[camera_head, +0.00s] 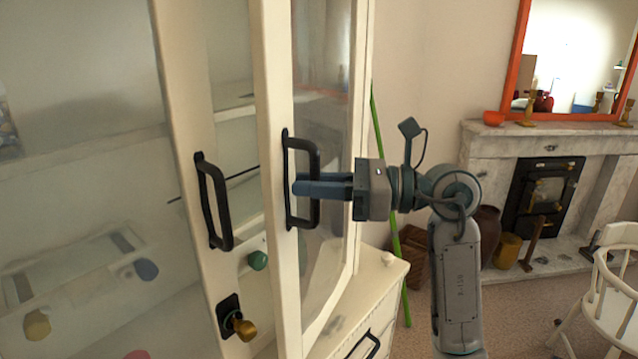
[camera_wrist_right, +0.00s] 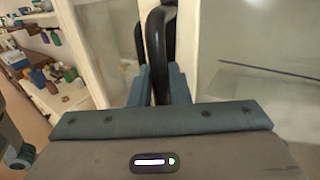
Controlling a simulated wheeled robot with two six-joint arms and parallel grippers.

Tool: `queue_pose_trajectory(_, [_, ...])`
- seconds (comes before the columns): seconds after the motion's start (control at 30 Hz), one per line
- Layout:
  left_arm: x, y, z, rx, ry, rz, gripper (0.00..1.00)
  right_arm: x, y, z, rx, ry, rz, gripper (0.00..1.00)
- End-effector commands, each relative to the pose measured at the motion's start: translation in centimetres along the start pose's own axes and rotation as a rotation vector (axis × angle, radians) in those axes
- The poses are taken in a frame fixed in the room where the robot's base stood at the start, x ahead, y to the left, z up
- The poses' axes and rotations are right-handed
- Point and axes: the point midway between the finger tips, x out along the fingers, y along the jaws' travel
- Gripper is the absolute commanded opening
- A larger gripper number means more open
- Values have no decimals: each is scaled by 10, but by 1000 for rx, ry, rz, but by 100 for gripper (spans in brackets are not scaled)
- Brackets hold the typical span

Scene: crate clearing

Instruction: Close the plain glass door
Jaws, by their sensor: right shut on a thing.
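A cream cabinet has two glass doors with black handles. The right door (camera_head: 265,120) stands partly open, with a gap beside the left door (camera_head: 178,110). My right gripper (camera_head: 300,187) is shut on the right door's black handle (camera_head: 303,148). In the right wrist view the handle (camera_wrist_right: 158,45) passes between the blue fingers. The left door has its own handle (camera_head: 214,200) and a brass knob (camera_head: 242,328) on a black plate. I cannot tell for certain from the glass which door is the plain one. My left gripper is not in view.
Shelves and several small objects show through the left glass. A lower cream cabinet top (camera_head: 380,275) juts out below the right door. A green pole (camera_head: 397,250), a marble fireplace (camera_head: 480,150) and a white chair (camera_head: 600,290) stand to the right. Carpet between them is open.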

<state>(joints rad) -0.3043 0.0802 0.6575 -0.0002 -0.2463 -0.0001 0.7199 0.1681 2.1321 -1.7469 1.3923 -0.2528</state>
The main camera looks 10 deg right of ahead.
Motion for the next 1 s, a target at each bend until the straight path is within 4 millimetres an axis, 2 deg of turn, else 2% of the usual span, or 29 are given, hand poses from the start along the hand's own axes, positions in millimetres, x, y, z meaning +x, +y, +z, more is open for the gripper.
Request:
queue_pose_trajectory(0.23, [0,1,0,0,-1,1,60,0,0,1,-1,-2,0,0])
queue_pose_trajectory(0.27, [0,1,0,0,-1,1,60,0,0,1,-1,-2,0,20])
queue_pose_trajectory(0.33, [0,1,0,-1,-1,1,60,0,0,1,-1,-2,0,34])
queue_pose_trajectory(0.37, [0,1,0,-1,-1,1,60,0,0,1,-1,-2,0,35])
queue_pose_trajectory(0.73, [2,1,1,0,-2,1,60,-4,-1,-1,-1,0,-2,35])
queue_pose_trajectory(1.0, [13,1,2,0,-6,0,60,-32,-1,-3,-3,4,-5,35])
